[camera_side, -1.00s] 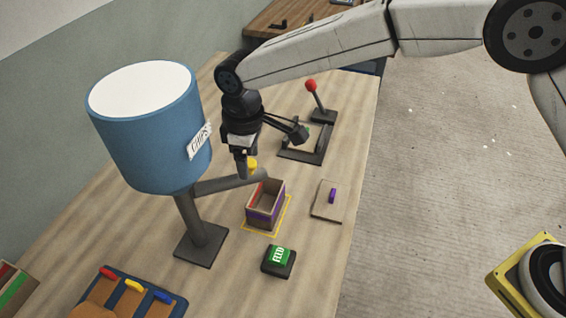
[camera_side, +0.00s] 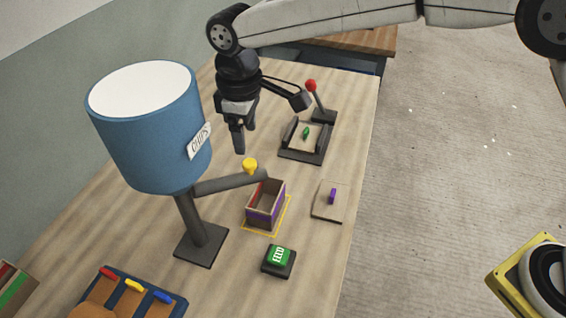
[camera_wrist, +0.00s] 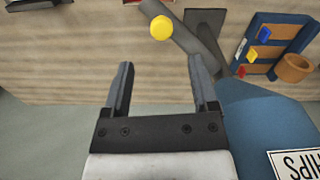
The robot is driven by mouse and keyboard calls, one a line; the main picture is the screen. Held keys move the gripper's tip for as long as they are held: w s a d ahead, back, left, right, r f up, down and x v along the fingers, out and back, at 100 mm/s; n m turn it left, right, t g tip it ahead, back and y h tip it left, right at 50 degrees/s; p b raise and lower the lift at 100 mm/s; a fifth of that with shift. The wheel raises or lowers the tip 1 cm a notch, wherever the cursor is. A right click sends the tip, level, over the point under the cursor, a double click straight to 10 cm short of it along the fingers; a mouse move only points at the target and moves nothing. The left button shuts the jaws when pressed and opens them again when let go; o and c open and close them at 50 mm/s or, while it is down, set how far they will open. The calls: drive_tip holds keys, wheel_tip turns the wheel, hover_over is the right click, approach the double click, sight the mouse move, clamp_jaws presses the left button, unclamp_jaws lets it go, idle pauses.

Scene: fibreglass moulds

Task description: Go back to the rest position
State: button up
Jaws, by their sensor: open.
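My gripper (camera_side: 244,138) is open and empty in the side view. It hangs above the table, behind and above the yellow knob (camera_side: 250,165) on the chute arm of the blue CHIPS hopper (camera_side: 150,130). In the wrist view my gripper (camera_wrist: 160,85) shows its two fingers wide apart, with nothing between them. The yellow knob (camera_wrist: 161,27) is beyond the fingertips there, apart from them. The blue hopper (camera_wrist: 265,120) fills the lower right of the wrist view.
An open box (camera_side: 266,203) stands below the chute end in a yellow outline. Nearby are a lid with a purple handle (camera_side: 332,197), a green FEED button (camera_side: 279,256), a red-knobbed lever press (camera_side: 310,130) and a blue rack (camera_side: 130,290).

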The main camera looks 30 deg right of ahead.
drive_tip(key=shift+r, duration=0.6)
drive_tip(key=shift+d, duration=0.1)
drive_tip(key=s+d+f+m+t, duration=0.1)
drive_tip(key=s+d+f+m, duration=0.15)
drive_tip(key=d, duration=0.65)
drive_tip(key=s+d+f+m, duration=0.2)
drive_tip(key=s+d, duration=0.1)
drive_tip(key=d, duration=0.5)
drive_tip(key=s+d+f+m+t, duration=0.1)
drive_tip(key=s+d+f+m, duration=0.15)
drive_tip(key=d, duration=0.65)
drive_tip(key=s+d+f+m, duration=0.2)
drive_tip(key=s+d+m, duration=0.1)
drive_tip(key=s+d, duration=0.3)
drive_tip(key=s, duration=0.2)
drive_tip(key=shift+s+d+t, duration=0.15)
drive_tip(key=shift+s+t, duration=0.15)
drive_tip(key=shift+s, duration=0.1)
